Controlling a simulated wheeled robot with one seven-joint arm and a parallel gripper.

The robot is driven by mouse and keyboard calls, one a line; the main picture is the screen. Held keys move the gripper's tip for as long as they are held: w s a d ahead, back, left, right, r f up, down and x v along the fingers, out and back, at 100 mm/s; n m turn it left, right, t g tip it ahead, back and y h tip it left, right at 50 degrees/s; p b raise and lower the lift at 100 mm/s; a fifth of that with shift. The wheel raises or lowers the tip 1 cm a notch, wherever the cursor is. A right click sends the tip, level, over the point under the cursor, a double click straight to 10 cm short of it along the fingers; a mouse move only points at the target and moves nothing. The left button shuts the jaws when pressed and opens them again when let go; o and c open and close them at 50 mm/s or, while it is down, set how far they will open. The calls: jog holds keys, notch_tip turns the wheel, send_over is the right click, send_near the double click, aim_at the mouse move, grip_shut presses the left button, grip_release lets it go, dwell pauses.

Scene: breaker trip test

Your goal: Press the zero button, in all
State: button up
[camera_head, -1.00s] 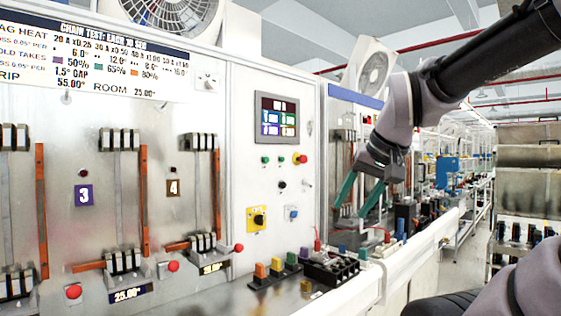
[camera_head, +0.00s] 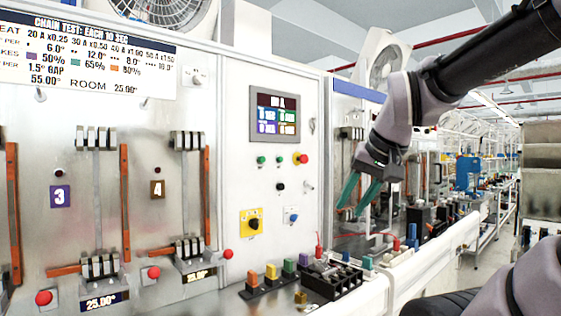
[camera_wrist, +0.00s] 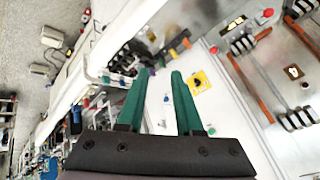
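The test panel (camera_head: 225,140) has a screen (camera_head: 274,113) above several small controls. A blue button on a white plate (camera_head: 291,215) sits low on the panel, right of a black knob on a yellow plate (camera_head: 251,223). Above are two green buttons (camera_head: 261,160), a red button on yellow (camera_head: 300,158) and a black button (camera_head: 280,186). No label shows which one is the zero button. My gripper (camera_head: 351,211) has teal fingers, is empty and hangs right of the panel, apart from it. In the wrist view its fingers (camera_wrist: 159,75) are spread with a gap.
Red-knobbed breaker stations stand at left, with number plates 3 (camera_head: 60,196) and 4 (camera_head: 157,189). Coloured blocks and a black terminal block (camera_head: 331,279) lie on the bench ledge below the panel. A walkway runs at right, beside shelves (camera_head: 541,180).

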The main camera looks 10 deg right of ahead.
grip_shut()
dwell(1.4)
